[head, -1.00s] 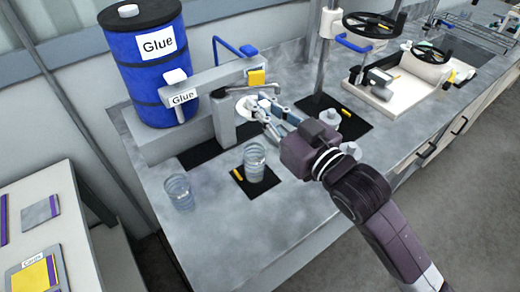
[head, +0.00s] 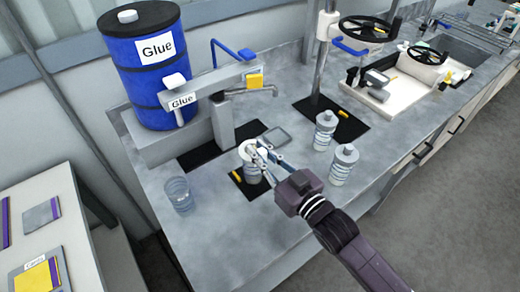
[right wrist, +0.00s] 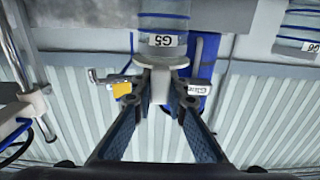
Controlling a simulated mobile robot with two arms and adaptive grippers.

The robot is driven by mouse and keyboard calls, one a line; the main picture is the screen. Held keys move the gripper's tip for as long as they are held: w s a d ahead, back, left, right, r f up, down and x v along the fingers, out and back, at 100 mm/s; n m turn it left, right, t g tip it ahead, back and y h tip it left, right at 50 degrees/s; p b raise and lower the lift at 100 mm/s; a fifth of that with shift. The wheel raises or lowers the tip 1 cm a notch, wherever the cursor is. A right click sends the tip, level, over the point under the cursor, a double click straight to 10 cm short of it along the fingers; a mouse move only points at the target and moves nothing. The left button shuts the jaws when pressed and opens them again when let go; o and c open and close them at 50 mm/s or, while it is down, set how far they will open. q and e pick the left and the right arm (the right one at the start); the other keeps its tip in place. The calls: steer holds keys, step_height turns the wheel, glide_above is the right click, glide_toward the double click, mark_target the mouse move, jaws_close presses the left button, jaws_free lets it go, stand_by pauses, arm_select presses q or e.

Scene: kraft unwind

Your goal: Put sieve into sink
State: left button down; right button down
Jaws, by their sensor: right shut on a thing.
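My right gripper (head: 255,150) is shut on a pale round piece (head: 248,150), which may be the sieve; I cannot tell for sure. In the right wrist view the piece (right wrist: 162,60) sits between the fingertips, against the mouth of a clear jar labelled G5 (right wrist: 163,22). In the head view this jar (head: 253,172) stands upright on a small black mat, partly hidden by the piece and fingers. A dark basin that looks like the sink (head: 462,50) is set in the counter at the far right. My left gripper is not in view.
A clear jar (head: 180,195) stands to the left. Two capped bottles (head: 325,130) (head: 342,165) stand right of the gripper. The blue glue barrel (head: 150,65) and glue dispenser (head: 225,115) are behind. A press with a handwheel (head: 432,55) stands before the basin.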

steer(key=shift+f, duration=0.1)
steer(key=c, duration=1.9)
jaws_free()
